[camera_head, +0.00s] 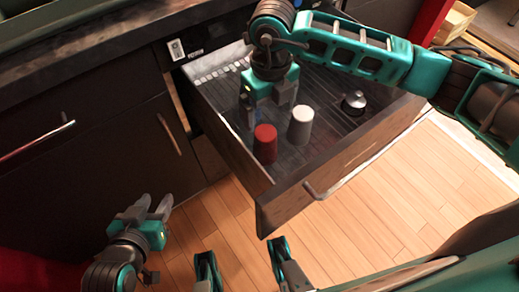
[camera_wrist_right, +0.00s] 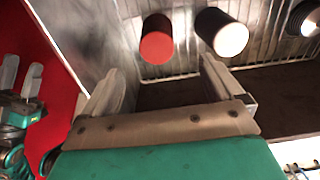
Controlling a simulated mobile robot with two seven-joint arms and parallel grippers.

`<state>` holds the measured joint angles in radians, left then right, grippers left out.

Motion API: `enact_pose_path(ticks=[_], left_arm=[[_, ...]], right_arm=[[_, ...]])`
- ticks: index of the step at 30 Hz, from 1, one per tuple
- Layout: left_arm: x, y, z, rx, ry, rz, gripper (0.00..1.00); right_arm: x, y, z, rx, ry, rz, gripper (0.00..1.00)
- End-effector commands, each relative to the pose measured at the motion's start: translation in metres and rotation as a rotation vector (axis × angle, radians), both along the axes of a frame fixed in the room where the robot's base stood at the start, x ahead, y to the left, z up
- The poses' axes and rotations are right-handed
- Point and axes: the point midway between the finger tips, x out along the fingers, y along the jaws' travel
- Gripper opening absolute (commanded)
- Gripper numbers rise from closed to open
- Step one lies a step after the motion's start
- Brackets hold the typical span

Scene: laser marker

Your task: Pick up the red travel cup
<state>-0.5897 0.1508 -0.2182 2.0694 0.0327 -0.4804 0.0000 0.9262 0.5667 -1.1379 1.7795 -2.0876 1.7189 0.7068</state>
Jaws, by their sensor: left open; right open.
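The red travel cup (camera_head: 265,144) stands in the open drawer, near its front left corner, in the head view. It also shows in the right wrist view (camera_wrist_right: 157,40), beyond the fingertips and between their lines. My right gripper (camera_head: 268,108) is open and empty over the drawer, above and behind the red cup, apart from it. Its two fingers show in the right wrist view (camera_wrist_right: 165,85). My left gripper (camera_head: 153,208) is open and empty, low at the left, outside the drawer and in front of the dark cabinet.
A dark, metallic round object (camera_head: 354,102) sits farther right in the drawer. The drawer's front wall (camera_head: 345,164) with its handle stands between the cups and the open wooden floor (camera_head: 400,200).

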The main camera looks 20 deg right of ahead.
Motion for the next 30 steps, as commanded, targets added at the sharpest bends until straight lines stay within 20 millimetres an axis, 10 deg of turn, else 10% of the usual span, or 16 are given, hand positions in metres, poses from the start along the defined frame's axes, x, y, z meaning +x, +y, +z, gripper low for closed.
enact_pose_path(ticks=[30], left_arm=[[-0.002,0.002,-0.033,0.001,0.003,0.004,0.43]], right_arm=[[0.001,0.005,-0.126,0.002,0.001,0.002,0.94]])
